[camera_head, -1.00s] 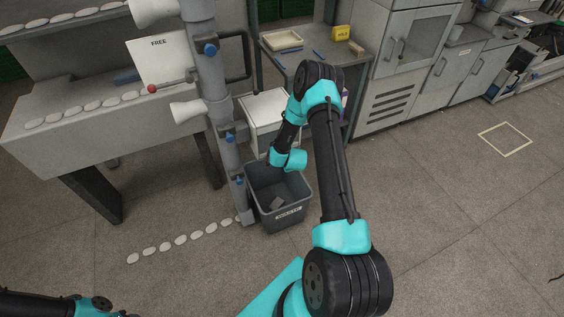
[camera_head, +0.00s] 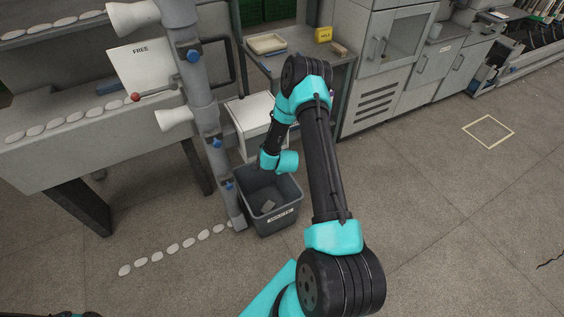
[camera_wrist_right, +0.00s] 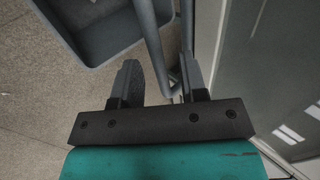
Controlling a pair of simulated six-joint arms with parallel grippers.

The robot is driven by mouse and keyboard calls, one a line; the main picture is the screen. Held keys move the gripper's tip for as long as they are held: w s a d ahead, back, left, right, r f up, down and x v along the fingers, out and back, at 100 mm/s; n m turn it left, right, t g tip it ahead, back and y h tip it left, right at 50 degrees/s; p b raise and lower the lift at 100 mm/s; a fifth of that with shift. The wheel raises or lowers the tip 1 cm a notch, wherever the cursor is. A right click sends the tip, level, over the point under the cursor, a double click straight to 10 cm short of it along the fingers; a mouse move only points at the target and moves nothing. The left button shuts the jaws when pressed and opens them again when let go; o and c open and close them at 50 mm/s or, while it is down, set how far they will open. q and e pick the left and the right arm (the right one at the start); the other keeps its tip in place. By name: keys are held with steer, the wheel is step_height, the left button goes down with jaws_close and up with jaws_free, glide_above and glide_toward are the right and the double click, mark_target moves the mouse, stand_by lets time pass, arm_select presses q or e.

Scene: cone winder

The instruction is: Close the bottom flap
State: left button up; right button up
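I cannot pick out a bottom flap for certain. The grey winder post (camera_head: 205,105) carries blue knobs, with the lowest (camera_head: 227,186) just left of the waste bin. White cones (camera_head: 175,119) stick out from the post's left side. My right arm reaches over the bin toward the white-topped box beside it. Its gripper is hidden behind the teal wrist in the head view. In the right wrist view, the right gripper (camera_wrist_right: 159,65) has its fingers apart and nothing held. A grey bar (camera_wrist_right: 153,45) runs beyond the gap between the fingers. My left gripper is out of view.
The grey waste bin (camera_head: 283,213) stands on the floor below my right wrist and shows in the wrist view (camera_wrist_right: 90,50). The white-topped box (camera_head: 248,112) and a side table (camera_head: 290,62) stand behind. White discs (camera_head: 172,249) line the floor.

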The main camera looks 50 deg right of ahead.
steer(key=v, duration=1.4)
steer(key=shift+s+r, duration=0.2)
steer(key=shift+r, duration=0.15)
steer(key=s+a+f+n+g+y, duration=0.1)
steer(key=s+a+n+g+y, duration=0.1)
steer(key=a+n, duration=0.4)
steer(key=s+a+f+n+g+y, duration=0.2)
steer(key=a+n, duration=0.5)
steer(key=a, duration=0.6)
steer(key=s+a+f+n+g+y, duration=0.2)
steer(key=s+a+n, duration=0.1)
steer(key=a+n, duration=0.4)
steer(key=a, duration=0.3)
steer(key=shift+a+f+g+y, duration=0.2)
steer(key=shift+a+g+y, duration=0.1)
steer(key=shift+g, duration=0.1)
steer(key=shift+s, duration=0.15)
